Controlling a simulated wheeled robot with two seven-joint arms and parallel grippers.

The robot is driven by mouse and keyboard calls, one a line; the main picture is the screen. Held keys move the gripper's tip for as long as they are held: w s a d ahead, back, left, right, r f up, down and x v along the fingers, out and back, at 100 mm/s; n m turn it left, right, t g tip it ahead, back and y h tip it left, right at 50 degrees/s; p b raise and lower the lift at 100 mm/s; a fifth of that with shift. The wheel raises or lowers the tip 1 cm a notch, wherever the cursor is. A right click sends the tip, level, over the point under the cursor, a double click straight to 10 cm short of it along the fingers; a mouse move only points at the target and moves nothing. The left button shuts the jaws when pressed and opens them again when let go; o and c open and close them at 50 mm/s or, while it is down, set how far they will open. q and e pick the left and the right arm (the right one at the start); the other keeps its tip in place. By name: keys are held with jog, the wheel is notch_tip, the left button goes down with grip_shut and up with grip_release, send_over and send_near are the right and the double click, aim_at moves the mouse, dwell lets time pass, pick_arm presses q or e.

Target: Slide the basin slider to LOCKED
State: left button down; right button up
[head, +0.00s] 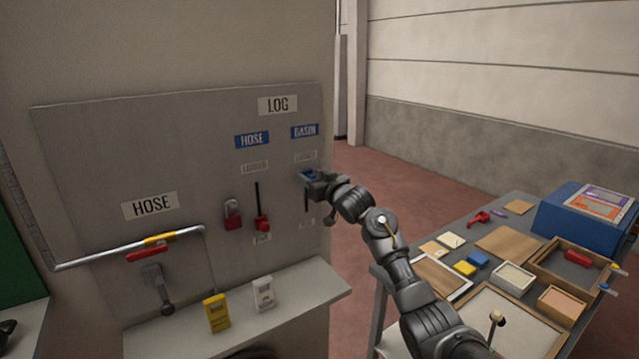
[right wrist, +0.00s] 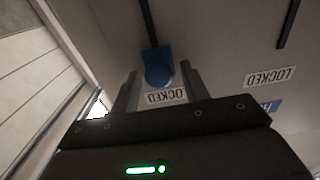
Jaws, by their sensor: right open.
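The blue basin slider knob (head: 308,174) is on the grey panel, under the blue BASIN label (head: 305,130). It is in the upper part of its dark vertical slot (head: 306,203), close below a small label. In the right wrist view the knob (right wrist: 158,70) is beside an upside-down label reading LOCKED (right wrist: 166,97), and the slot runs away from that label. My right gripper (head: 315,182) is at the knob. Its open fingers (right wrist: 159,80) stand on both sides of the knob, with gaps visible. My left gripper is not in view.
The hose slider's red knob (head: 262,224) is low in the neighbouring slot. A red padlock (head: 232,213) hangs left of it. A shelf (head: 310,295) below holds a yellow device (head: 216,313) and a white one (head: 263,294). A cluttered table (head: 500,215) stands right.

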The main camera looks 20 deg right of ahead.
jog(key=s+d+b, duration=0.1)
jog(key=s+b, duration=0.2)
jog(key=s, duration=0.7)
jog(key=shift+s+d, duration=0.15)
jog(key=shift+d, duration=0.15)
